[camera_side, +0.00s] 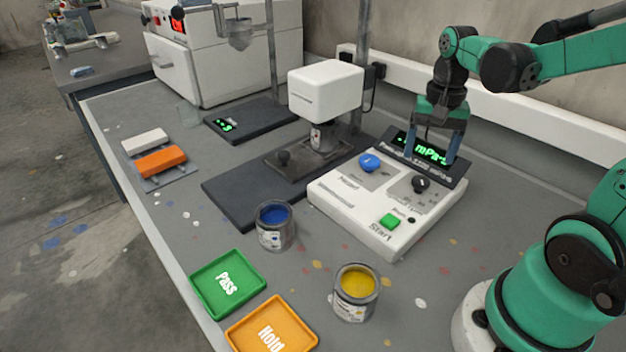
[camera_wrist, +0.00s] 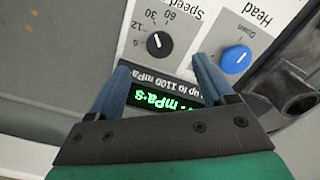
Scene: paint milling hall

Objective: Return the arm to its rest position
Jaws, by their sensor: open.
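My arm is green and black. My gripper (camera_side: 434,148) hangs over the back edge of the white viscometer console, in front of its green lit display (camera_side: 426,150). The blue fingers are apart with nothing between them. In the wrist view my gripper (camera_wrist: 160,78) is open above the console (camera_wrist: 185,30), with the display (camera_wrist: 165,112) partly hidden between and behind the fingers.
A white instrument head (camera_side: 326,88) stands over a can left of my gripper. Cans of blue paint (camera_side: 274,226) and yellow paint (camera_side: 355,292) stand in front. A green Pass tray (camera_side: 196,284) and orange Hold tray (camera_side: 239,338) lie at the front edge. A wall rail (camera_side: 530,123) runs behind.

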